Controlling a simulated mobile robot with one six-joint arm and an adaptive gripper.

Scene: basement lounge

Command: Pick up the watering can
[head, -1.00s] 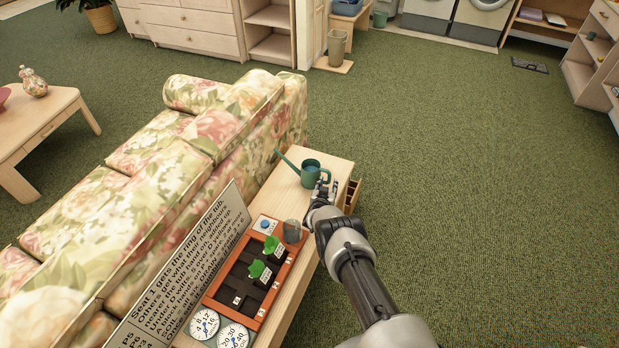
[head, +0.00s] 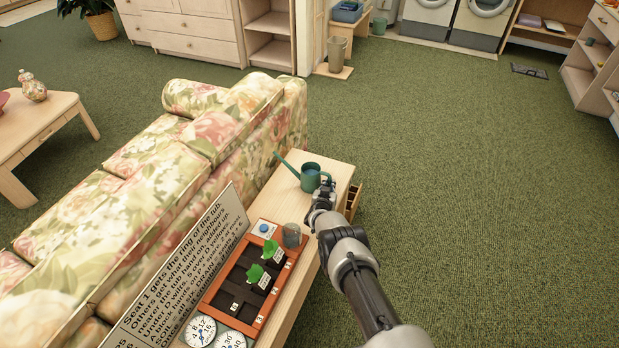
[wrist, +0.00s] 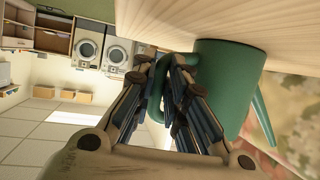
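The green watering can (head: 310,178) stands upright on the far end of the light wood console table (head: 338,172), its long spout pointing left towards the sofa. In the wrist view its body (wrist: 222,85) is right of my fingers, with its base against the wood. My gripper (head: 326,187) is at the handle side of the can. In the wrist view my gripper (wrist: 163,68) has its fingers drawn in on either side of the green handle (wrist: 156,90), and looks shut on it. Part of the handle is hidden behind the fingers.
An orange-framed planter tray (head: 262,317) with green plants, a glass jar (head: 291,235) and a text board (head: 190,265) stand nearer on the table. The floral sofa (head: 215,140) runs along its left side. Green carpet (head: 460,190) is open to the right.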

